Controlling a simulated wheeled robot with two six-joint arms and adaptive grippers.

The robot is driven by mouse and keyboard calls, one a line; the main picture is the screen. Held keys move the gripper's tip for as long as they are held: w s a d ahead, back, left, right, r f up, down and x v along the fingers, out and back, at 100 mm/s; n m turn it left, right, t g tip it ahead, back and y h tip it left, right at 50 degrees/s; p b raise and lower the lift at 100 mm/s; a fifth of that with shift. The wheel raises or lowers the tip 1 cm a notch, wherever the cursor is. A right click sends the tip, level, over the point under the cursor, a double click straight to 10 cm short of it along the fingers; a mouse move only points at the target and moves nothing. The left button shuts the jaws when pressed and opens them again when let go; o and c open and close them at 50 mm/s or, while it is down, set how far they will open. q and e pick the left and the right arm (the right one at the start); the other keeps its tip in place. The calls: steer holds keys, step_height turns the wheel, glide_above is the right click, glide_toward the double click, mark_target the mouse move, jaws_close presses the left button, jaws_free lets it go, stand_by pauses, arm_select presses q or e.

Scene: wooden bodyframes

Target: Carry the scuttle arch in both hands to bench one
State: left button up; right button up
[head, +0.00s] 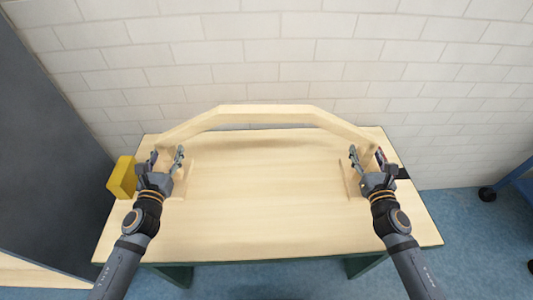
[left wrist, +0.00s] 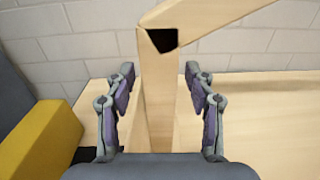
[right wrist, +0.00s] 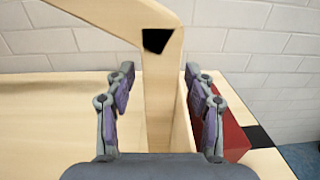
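The scuttle arch (head: 265,110) is a pale wooden frame with a flat top and sloping shoulders. It stands near the back of a pale wooden bench (head: 260,215). My left gripper (head: 167,154) is open; in the left wrist view the arch's left leg (left wrist: 158,110) stands between its fingers, with gaps on both sides. My right gripper (head: 367,154) is open; in the right wrist view the right leg (right wrist: 158,105) stands between its fingers, apart from the left finger. Contact on the right finger's side is unclear. The leg bottoms are hidden.
A yellow block (head: 122,177) sits at the bench's left edge. A red block (right wrist: 232,135) and a black patch (right wrist: 259,137) are at the right end. A brick wall (head: 270,60) rises behind, and a dark grey panel (head: 45,150) stands left. The bench middle is clear.

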mark_target(160, 147)
arm_select(q)
jaws_close()
arm_select(e)
jaws_close()
arm_select(q)
steer(key=shift+r, duration=0.15)
arm_select(e)
steer(key=shift+r, duration=0.15)
